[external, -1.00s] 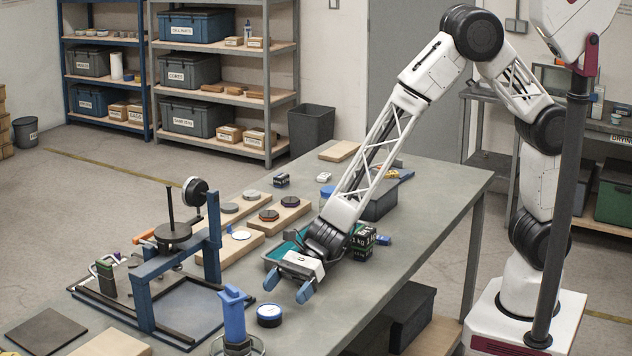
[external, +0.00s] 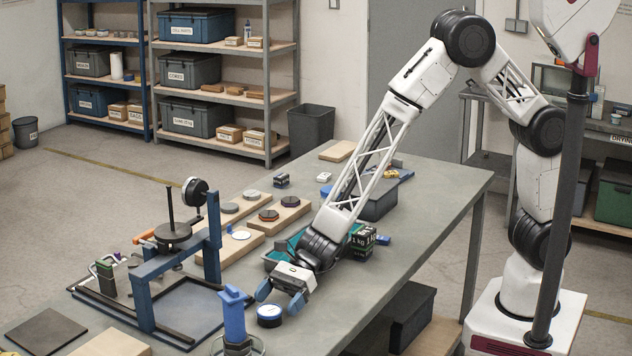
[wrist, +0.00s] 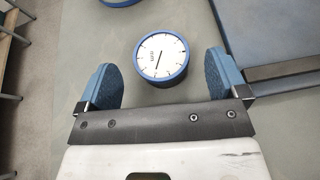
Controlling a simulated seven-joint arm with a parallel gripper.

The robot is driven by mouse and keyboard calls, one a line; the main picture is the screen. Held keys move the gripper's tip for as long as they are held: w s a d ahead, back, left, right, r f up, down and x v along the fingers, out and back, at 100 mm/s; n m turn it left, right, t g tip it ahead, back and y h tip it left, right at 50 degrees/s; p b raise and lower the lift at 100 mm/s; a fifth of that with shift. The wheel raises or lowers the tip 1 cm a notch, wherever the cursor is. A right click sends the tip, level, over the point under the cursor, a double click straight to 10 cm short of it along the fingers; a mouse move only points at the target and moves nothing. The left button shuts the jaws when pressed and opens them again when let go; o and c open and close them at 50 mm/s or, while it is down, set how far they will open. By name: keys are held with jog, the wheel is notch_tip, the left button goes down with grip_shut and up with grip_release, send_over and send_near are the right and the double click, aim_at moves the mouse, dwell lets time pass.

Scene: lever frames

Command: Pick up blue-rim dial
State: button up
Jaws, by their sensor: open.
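The blue-rim dial (external: 269,315) is a round piece with a white face and a blue rim, lying on the grey bench near its front edge. In the wrist view the dial (wrist: 161,57) shows black tick marks and a dark pointer. My gripper (external: 279,299) is open and empty, just above and beside the dial in the external view. No contact is visible.
A blue upright tool (external: 233,318) in a round holder stands left of the dial. A blue metal frame (external: 180,260) is farther left. Wooden boards with discs (external: 285,214) lie behind. A black box labelled 1 KG (external: 361,243) is to the right.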

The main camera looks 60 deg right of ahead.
aim_at(272, 307)
jog(key=shift+x, duration=1.8)
jog(key=shift+f, duration=0.1)
jog(key=c, duration=1.1)
